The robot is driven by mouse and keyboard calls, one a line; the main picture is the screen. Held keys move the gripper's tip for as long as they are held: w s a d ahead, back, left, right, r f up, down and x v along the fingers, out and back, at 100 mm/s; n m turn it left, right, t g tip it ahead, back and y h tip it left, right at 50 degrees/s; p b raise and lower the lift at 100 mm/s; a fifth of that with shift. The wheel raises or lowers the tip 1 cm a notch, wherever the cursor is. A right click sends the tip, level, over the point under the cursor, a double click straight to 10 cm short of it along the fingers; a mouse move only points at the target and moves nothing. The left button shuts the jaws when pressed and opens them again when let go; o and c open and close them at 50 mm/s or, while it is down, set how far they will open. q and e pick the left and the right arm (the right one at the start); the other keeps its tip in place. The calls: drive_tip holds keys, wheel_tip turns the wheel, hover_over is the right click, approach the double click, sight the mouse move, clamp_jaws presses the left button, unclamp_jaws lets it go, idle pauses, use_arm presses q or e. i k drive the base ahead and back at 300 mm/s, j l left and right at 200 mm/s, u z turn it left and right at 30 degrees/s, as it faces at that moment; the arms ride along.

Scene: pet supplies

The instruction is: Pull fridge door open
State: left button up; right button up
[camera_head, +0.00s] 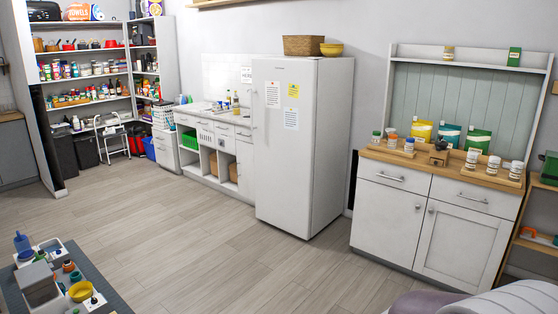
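The tall white fridge (325,150) stands against the back wall, right of the middle of the view. Its door (283,180) faces the front and looks shut, flush with the body. Two white papers and a yellow note are on the upper part of the door. A small handle seems to sit on the door's left edge, but it is too faint to make out clearly. Neither of my grippers shows in this view.
The wooden floor (190,240) before the fridge is clear. A white cabinet (435,225) stands right of it, a low counter (215,127) left. A wicker basket (303,45) and yellow bowl (332,49) sit on top. A cluttered grey table (100,285) is at lower left.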

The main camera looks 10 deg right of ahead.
sight(284, 138)
drive_tip(key=i+z, duration=0.25)
drive_tip(key=i, duration=2)
